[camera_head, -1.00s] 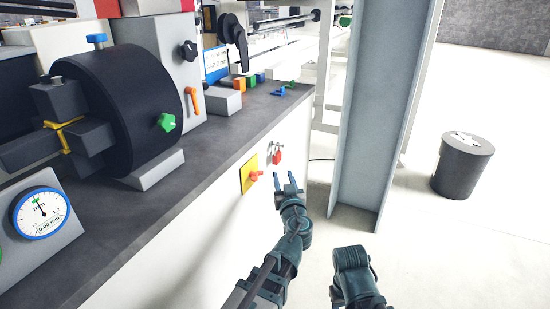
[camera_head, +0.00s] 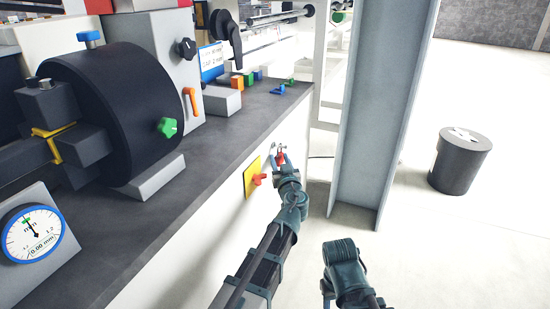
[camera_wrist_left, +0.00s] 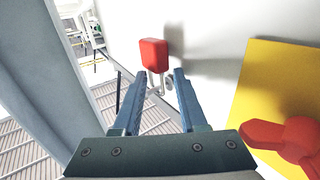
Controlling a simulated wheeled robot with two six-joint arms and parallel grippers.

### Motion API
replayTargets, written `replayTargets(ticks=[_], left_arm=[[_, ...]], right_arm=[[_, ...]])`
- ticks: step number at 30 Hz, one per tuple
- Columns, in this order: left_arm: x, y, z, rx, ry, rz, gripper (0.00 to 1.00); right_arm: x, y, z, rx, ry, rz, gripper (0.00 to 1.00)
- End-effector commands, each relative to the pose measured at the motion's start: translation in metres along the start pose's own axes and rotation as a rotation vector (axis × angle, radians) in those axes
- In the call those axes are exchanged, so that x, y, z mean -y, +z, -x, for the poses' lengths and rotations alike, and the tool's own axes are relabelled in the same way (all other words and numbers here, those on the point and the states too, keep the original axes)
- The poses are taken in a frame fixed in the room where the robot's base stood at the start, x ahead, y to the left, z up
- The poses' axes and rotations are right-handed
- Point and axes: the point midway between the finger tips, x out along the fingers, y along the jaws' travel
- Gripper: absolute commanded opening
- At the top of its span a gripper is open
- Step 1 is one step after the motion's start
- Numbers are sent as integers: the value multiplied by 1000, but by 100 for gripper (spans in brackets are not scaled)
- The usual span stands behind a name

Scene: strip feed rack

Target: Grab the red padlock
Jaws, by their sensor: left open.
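The red padlock (camera_head: 281,158) hangs by its metal shackle on the white side panel of the machine. In the left wrist view the padlock (camera_wrist_left: 154,53) has its red body beyond the fingertips and its shackle seen between them. My left gripper (camera_head: 278,152) is at the padlock and partly hides it in the head view. In the wrist view the left gripper (camera_wrist_left: 160,74) is open, with a finger on either side of the shackle; I cannot tell if they touch it. My right gripper is out of view; only part of that arm shows.
A yellow plate (camera_head: 252,177) with a red rotary handle (camera_head: 259,180) is mounted on the panel close beside my left gripper. A grey steel column (camera_head: 381,115) stands to the right. A dark bin (camera_head: 460,163) stands on open floor farther right.

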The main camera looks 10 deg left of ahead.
Motion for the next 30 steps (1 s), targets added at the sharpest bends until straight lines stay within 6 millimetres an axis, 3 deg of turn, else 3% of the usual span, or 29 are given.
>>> replayTargets(ticks=[7, 14, 30], left_arm=[[-1, 0, -2, 0, 1, 0, 40], [-1, 0, -2, 0, 1, 0, 0], [-1, -1, -2, 0, 1, 0, 0]], right_arm=[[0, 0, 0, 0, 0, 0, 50], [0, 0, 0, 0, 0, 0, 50], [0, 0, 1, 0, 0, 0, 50]])
